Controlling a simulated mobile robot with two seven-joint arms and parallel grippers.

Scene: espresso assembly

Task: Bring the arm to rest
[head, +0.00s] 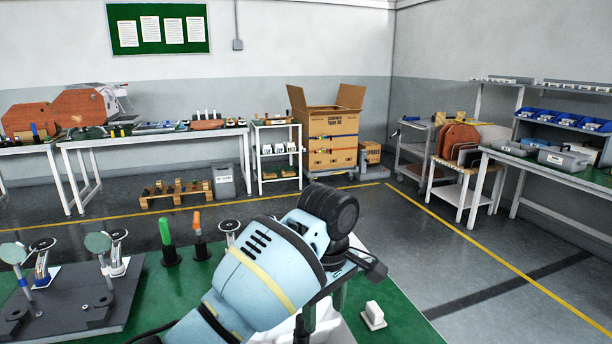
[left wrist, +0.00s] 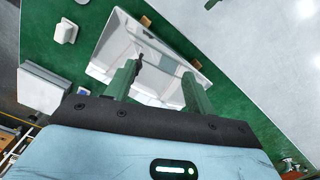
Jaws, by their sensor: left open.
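My left arm, light blue with a dark wrist joint, reaches over the green table (head: 405,325) in the head view. My left gripper (head: 322,316) points down there, partly hidden behind my own arm. In the left wrist view, its two green fingers (left wrist: 160,72) are apart with nothing between them. They are over a white tray (left wrist: 108,52), whose edge also shows in the head view below the gripper. I cannot tell whether the fingertips touch the tray. My right gripper is not in view.
A small white block (head: 373,316) sits on the table to the right of the gripper. A green-handled tool (head: 167,240) and an orange-handled tool (head: 199,237) stand upright to the left. A dark grey fixture (head: 75,305) with round-topped parts occupies the left side. Open floor lies beyond.

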